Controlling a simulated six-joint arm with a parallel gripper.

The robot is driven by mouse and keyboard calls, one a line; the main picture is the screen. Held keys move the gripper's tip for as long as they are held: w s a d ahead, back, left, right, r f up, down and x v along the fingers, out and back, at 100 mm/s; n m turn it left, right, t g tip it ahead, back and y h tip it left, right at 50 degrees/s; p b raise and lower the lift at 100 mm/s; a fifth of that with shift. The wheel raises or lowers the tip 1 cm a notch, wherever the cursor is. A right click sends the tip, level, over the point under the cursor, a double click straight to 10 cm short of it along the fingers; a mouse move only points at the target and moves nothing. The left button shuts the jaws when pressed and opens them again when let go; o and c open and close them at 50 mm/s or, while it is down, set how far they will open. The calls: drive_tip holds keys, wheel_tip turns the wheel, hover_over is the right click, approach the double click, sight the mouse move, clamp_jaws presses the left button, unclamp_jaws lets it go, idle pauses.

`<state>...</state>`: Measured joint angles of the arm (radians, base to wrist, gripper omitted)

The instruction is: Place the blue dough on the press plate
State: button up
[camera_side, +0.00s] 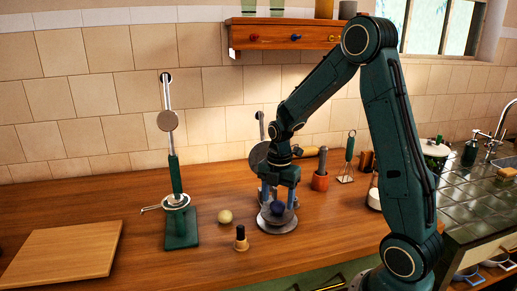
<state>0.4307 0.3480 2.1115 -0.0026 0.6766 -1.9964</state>
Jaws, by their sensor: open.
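The blue dough (277,208) is a small dark blue ball over a round grey metal plate (279,227) at the middle of the counter. It appears to rest on a raised part there, though the contact is hard to make out. My gripper (278,200) points straight down over it. Its jaws are open, with one finger on each side of the dough; I cannot tell whether they touch it. Behind my gripper, a grey disc with an upright handle (261,122) is partly hidden.
A pale ball (225,216) and a small dark-topped wooden piece (241,239) lie left of the plate. A wooden board (65,252) is at front left. A shelf (285,36) hangs above.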

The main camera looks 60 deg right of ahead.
sight(278, 212)
wheel_tip(278, 212, up, 11)
drive_tip(key=shift+f, duration=0.15)
idle(0.4)
drive_tip(key=shift+s, duration=0.1)
idle(0.4)
drive_tip(key=s+a+r+m+t, duration=0.2)
drive_tip(key=s+a+r+m, duration=0.1)
drive_tip(key=s+a+m, duration=0.4)
drive_tip(key=s+a+r+m+t, duration=0.3)
drive_tip(key=s+a+m, duration=0.5)
drive_tip(key=m, duration=0.3)
drive_tip(key=shift+s+a+r+t, duration=0.25)
drive_tip(key=shift+s+r+t, duration=0.1)
drive_tip(key=shift+s, duration=0.15)
